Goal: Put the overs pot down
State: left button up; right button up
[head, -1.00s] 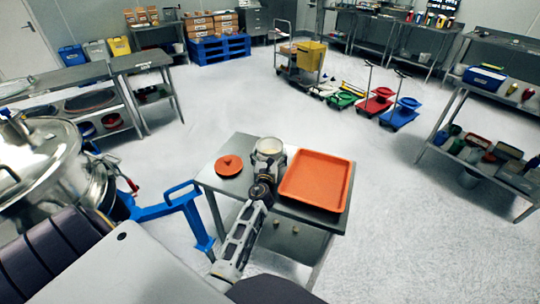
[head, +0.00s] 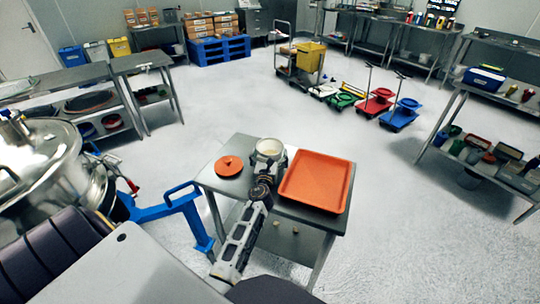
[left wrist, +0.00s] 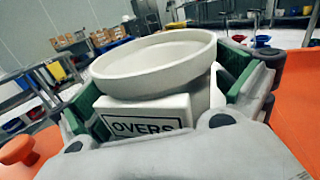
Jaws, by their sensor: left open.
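The overs pot (head: 269,148) is a white round pot with a wide rim. It appears to stand upright at the back of the small steel table (head: 232,188), between an orange lid and an orange tray. In the left wrist view the overs pot (left wrist: 153,62) fills the middle, with its OVERS label facing my gripper. My left gripper (head: 268,160) reaches in from the front at pot height. Its green-padded fingers (left wrist: 165,98) are open, one on each side of the pot. The pot's base is hidden. My right gripper is not in view.
The orange lid (head: 229,166) lies left of the pot, and the orange tray (head: 316,181) lies close on its right. A blue frame (head: 170,208) and a large steel vessel (head: 50,165) stand to the left.

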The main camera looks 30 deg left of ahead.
pick_arm(q)
jog(key=shift+s+d, duration=0.25)
jog(key=shift+s, duration=0.2)
jog(key=shift+v, duration=1.1)
jog(key=shift+s+d, duration=0.3)
jog(key=shift+s, duration=0.35)
jog(key=shift+b+v, duration=0.35)
jog(key=shift+v, duration=1.5)
jog(key=shift+s+d+b, duration=0.25)
jog(key=shift+s+b, duration=0.1)
jog(key=shift+s, duration=0.3)
jog(key=shift+s+d, duration=0.3)
jog(key=shift+s, duration=0.25)
jog(key=shift+s+d, duration=0.15)
jog(key=shift+s, duration=0.3)
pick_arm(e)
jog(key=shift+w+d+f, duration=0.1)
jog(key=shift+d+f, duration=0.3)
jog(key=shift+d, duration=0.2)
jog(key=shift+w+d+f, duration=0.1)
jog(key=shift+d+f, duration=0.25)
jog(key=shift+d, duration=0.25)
